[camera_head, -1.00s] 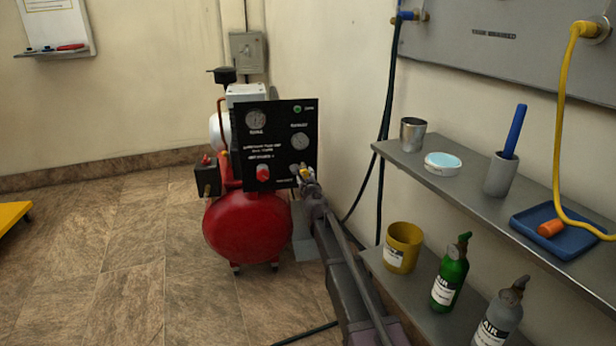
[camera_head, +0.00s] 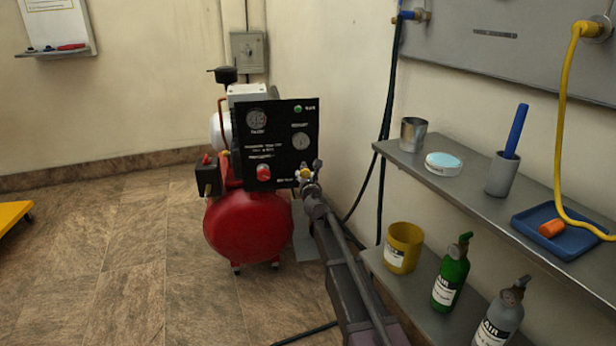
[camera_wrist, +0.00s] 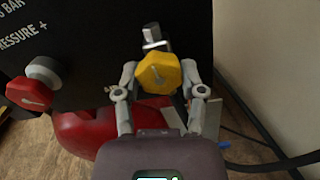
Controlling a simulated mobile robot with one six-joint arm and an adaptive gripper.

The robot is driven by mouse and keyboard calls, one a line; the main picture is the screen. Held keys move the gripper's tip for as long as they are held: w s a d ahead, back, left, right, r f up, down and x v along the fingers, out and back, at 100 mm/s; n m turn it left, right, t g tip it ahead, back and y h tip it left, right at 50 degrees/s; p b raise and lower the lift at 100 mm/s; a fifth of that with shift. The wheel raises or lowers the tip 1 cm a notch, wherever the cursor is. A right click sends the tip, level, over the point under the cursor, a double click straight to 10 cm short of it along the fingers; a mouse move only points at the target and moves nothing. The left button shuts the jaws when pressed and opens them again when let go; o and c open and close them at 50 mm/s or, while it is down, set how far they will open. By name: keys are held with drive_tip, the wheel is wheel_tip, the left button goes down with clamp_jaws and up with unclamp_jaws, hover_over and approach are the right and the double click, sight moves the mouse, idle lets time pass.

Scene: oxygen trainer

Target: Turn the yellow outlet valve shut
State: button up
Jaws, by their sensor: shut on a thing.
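The yellow outlet valve (camera_wrist: 158,73) is a faceted yellow knob on the lower right of the black panel (camera_head: 276,143). In the wrist view it sits between the two fingers of my gripper (camera_wrist: 159,78), which is shut on it, one finger on each side. A metal fitting (camera_wrist: 154,38) shows just beyond the knob. In the head view the valve (camera_head: 305,174) is small and partly hidden by my gripper (camera_head: 308,178). The mark on the knob's face is too small to read.
A red knob (camera_head: 263,172) sits left of the valve on the panel, above the red tank (camera_head: 246,226). A grey shelf (camera_head: 470,195) with cups and a tray stands at right, with bottles below. Dark hoses (camera_head: 387,130) hang by the wall.

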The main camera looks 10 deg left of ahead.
drive_tip(key=shift+d+m, duration=0.2)
drive_tip(key=shift+m, duration=0.1)
drive_tip(key=o, duration=1.2)
drive_tip(key=shift+c, duration=0.2)
drive_tip(key=shift+a, duration=0.1)
drive_tip(key=v, duration=1.2)
